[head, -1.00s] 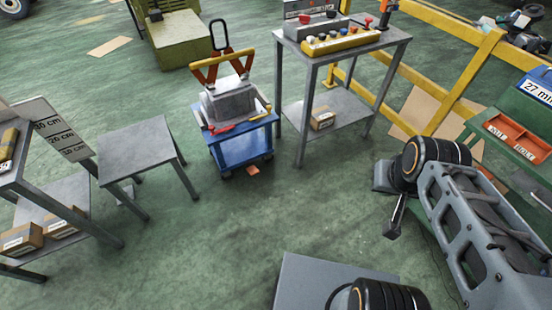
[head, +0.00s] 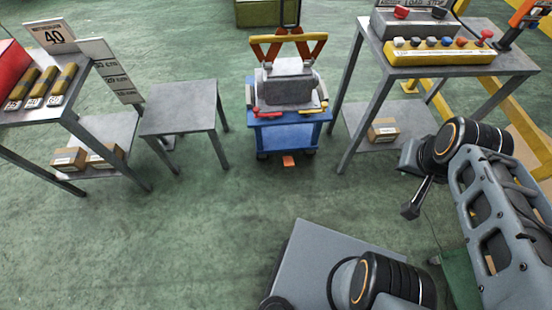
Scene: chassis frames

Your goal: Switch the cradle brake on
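A blue wheeled cart (head: 286,134) stands on the floor at the upper middle of the head view. It bears a grey block-shaped casting (head: 285,84), with an orange-and-yellow V-shaped frame (head: 289,46) behind it. A red handle (head: 267,114) lies at the cart top's front left and a yellow handle (head: 309,111) at its front right. A small orange pedal-like tab (head: 289,161) sticks out low at the front. I cannot tell which part is the brake or how it is set. My gripper (head: 409,212) hangs right of the cart, well apart from it; its fingers are too small to read.
A grey table (head: 465,66) with a yellow button panel (head: 440,57) stands right of the cart. A low empty grey table (head: 180,105) stands left, beside a shelf table (head: 75,104) with yellow blocks. Green floor (head: 200,220) in front of the cart is clear.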

